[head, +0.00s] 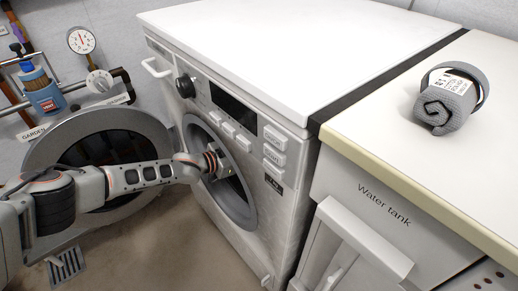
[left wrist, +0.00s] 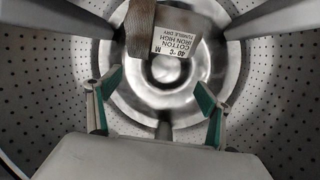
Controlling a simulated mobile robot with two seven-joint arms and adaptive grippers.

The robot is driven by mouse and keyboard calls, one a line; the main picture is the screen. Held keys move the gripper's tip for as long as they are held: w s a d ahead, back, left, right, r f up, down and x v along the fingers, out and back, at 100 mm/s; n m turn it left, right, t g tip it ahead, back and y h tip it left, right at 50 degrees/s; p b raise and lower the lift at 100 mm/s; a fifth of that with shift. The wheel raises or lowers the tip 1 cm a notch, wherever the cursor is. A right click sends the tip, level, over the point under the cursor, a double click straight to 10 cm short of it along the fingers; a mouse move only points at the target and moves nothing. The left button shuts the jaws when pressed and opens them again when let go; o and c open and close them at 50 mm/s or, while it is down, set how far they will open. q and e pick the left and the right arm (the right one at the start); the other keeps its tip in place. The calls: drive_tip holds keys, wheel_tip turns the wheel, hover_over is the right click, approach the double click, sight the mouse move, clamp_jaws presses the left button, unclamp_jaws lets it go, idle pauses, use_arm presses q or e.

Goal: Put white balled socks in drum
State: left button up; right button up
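My left arm reaches into the round drum opening of the white washing machine (head: 250,120), and the gripper (head: 213,163) is at the opening, mostly hidden there in the head view. In the left wrist view, my left gripper (left wrist: 158,80) is open inside the perforated metal drum (left wrist: 265,95), with nothing between its green-padded fingers. A grey-brown fabric bundle (left wrist: 142,30) with a white care label lies ahead of the fingertips, against the drum's back; it is apart from them. I cannot tell whether it is the white balled socks. My right gripper is not in view.
A grey rolled textile with a labelled band (head: 447,103) rests on the water tank counter (head: 480,140). A round door (head: 55,150) with dark glass stands open at the left.

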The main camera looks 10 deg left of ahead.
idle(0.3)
use_arm(q)
drive_tip(key=shift+s+a, duration=0.45)
drive_tip(key=shift+s, duration=0.05)
drive_tip(key=v, duration=1)
drive_tip(key=shift+s+a+r, duration=0.2)
drive_tip(key=shift+s+r, duration=0.05)
